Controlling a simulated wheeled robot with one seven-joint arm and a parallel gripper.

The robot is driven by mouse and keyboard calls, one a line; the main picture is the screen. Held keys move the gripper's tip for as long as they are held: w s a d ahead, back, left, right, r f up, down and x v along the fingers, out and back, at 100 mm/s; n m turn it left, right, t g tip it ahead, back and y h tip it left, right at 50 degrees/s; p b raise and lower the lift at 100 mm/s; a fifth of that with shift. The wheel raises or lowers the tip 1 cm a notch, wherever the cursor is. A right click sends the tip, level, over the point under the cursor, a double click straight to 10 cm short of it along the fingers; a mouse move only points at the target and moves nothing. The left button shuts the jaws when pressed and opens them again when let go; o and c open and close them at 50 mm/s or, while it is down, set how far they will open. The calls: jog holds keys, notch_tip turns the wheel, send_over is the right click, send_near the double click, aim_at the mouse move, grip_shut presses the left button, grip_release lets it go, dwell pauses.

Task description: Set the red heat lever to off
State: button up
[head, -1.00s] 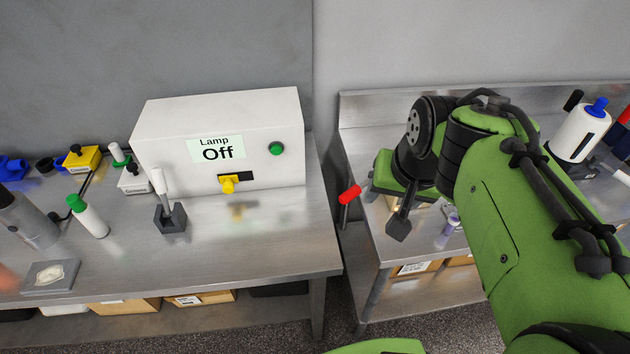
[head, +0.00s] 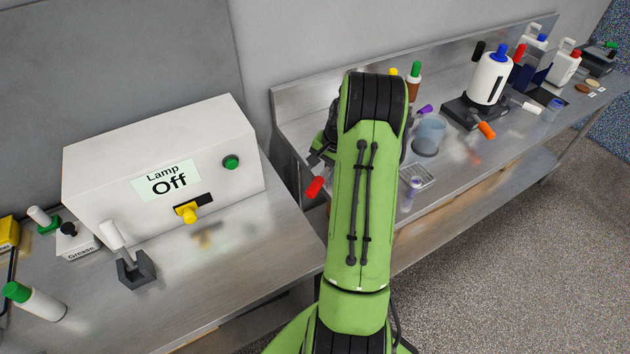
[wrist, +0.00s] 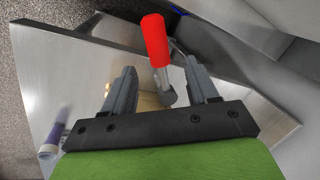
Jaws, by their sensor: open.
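The red lever (head: 315,187) sticks out at the left end of the right-hand steel bench, just left of my arm in the head view. In the wrist view the red handle (wrist: 155,40) points up and away, with its grey metal shaft and joint below it. My gripper (wrist: 160,70) is open, with one finger on each side of the lever's lower part. I see no clear contact between fingers and lever. In the head view my gripper is mostly hidden behind my arm. No label for the lever's positions shows.
A white lamp box (head: 130,150) reading "Off" stands on the left bench (head: 235,260), across a narrow gap. A blue translucent cup (head: 428,132) and a white dispenser (head: 489,80) stand on the right bench. A purple-capped vial (wrist: 52,140) shows near my gripper in the wrist view.

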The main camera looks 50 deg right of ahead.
aim_at(318, 182)
jog(key=x, duration=0.5)
jog(key=shift+s+f, duration=0.1)
jog(key=shift+f, duration=0.2)
jog(key=shift+w+f, duration=0.25)
jog(key=shift+f, duration=0.3)
grip_shut()
